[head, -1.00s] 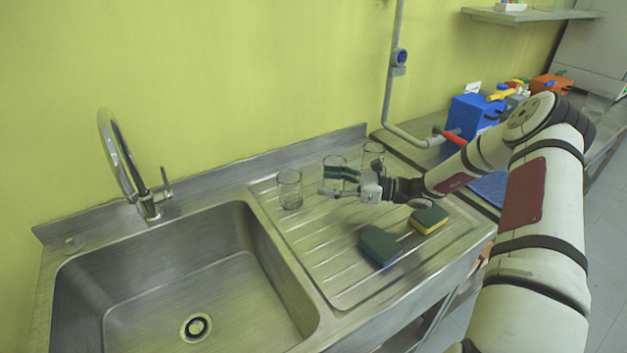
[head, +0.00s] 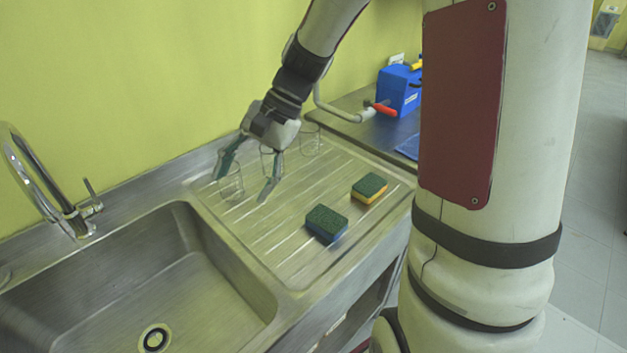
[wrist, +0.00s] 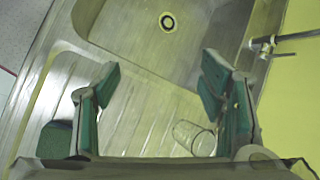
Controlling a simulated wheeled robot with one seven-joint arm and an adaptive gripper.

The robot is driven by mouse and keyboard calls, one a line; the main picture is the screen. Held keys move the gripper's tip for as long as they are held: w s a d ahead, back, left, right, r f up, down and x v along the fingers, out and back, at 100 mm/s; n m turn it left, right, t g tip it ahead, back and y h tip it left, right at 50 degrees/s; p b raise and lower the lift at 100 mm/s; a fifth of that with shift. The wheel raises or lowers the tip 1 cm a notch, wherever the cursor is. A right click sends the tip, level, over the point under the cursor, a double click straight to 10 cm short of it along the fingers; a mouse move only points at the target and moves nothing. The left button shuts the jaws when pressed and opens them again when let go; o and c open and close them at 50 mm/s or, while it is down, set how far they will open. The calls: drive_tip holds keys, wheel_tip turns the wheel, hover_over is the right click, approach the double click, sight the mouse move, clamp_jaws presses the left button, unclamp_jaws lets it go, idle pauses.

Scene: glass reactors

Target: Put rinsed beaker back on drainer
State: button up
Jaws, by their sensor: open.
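Clear glass beakers stand upright on the ribbed steel drainer (head: 265,230). The leftmost beaker (head: 232,187) is nearest the sink. A second beaker (head: 268,162) is partly hidden behind my gripper, and a third beaker (head: 311,141) stands farther right. My gripper (head: 245,183) is open and empty, tilted downward over the drainer's left part, with its left finger overlapping the leftmost beaker in the head view. In the wrist view my gripper (wrist: 160,80) has its fingers wide apart. One beaker (wrist: 192,137) shows beside the right finger, partly covered by it. I cannot tell whether they touch.
The sink basin (head: 120,300) and curved tap (head: 40,180) lie left of the drainer. Two sponges, one blue and green (head: 326,223) and one yellow and green (head: 369,187), lie on the drainer's right side. A blue box (head: 398,90) stands on the counter behind.

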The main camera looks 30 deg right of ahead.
drive_tip(key=s+d+r+n+t+h, duration=0.1)
drive_tip(key=s+r+n+t+h, duration=0.1)
drive_tip(key=s, duration=0.7)
drive_tip(key=s+d+r+n+t+h, duration=0.1)
drive_tip(key=s+r+n+t+h, duration=0.2)
drive_tip(key=s+r+n+h, duration=0.2)
drive_tip(key=s+r+n, duration=0.2)
drive_tip(key=s+r, duration=0.1)
drive_tip(key=s, duration=0.1)
drive_tip(key=shift+s+d+r+n, duration=0.2)
drive_tip(key=shift+d+r+n, duration=0.1)
drive_tip(key=shift+d, duration=0.05)
